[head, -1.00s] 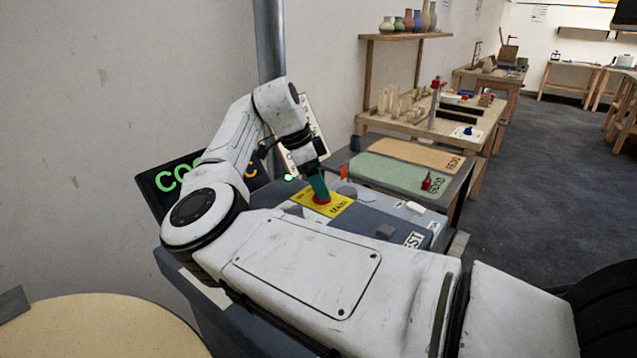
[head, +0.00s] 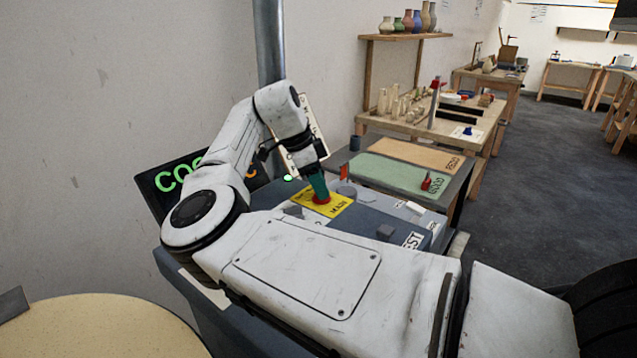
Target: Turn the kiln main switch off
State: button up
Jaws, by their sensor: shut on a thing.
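The kiln main switch is a red knob (head: 321,199) on a yellow plate (head: 340,203) on top of the grey-blue console (head: 372,229). My gripper (head: 319,192) points down at the knob, and its teal fingers are shut on it. The fingers hide most of the knob, so its turned position cannot be read. The lettering on the plate is too small to read in full.
A dark display with green letters (head: 172,179) stands behind the console at the left. A table with a green mat (head: 390,173) and a tan mat (head: 425,155) adjoins it at the right. A round cream top (head: 105,325) is at the front left. Grey floor is open at the right.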

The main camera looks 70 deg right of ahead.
jog(key=shift+r+n+p, duration=0.1)
jog(key=shift+n+p, duration=0.2)
jog(key=shift+p, duration=0.05)
jog(key=n+h+p, duration=0.1)
jog(key=n+p, duration=0.2)
jog(key=p, duration=0.1)
jog(key=shift+a+r+t, duration=0.1)
jog(key=shift+r+t, duration=0.05)
jog(key=shift+t, duration=0.25)
jog(key=n+t+p, duration=0.1)
jog(key=n+p, duration=0.1)
jog(key=n, duration=0.1)
jog(key=n+t+h+p, duration=0.1)
jog(key=n+p, duration=0.1)
jog(key=p, duration=0.1)
jog(key=shift+s+a+n, duration=0.1)
jog(key=shift+s+n, duration=0.1)
jog(key=shift+n, duration=0.2)
jog(key=n+t+p, duration=0.2)
jog(key=n+p, duration=0.3)
jog(key=p, duration=0.1)
jog(key=shift+s, duration=0.15)
jog(key=n+t+p, duration=0.1)
jog(key=n+p, duration=0.2)
jog(key=shift+f+n+p, duration=0.25)
jog(key=shift+n+p, duration=0.15)
jog(key=shift+n, duration=0.1)
jog(key=o, duration=1.1)
jog(key=shift+c, duration=0.2)
jog(key=shift+r, duration=0.1)
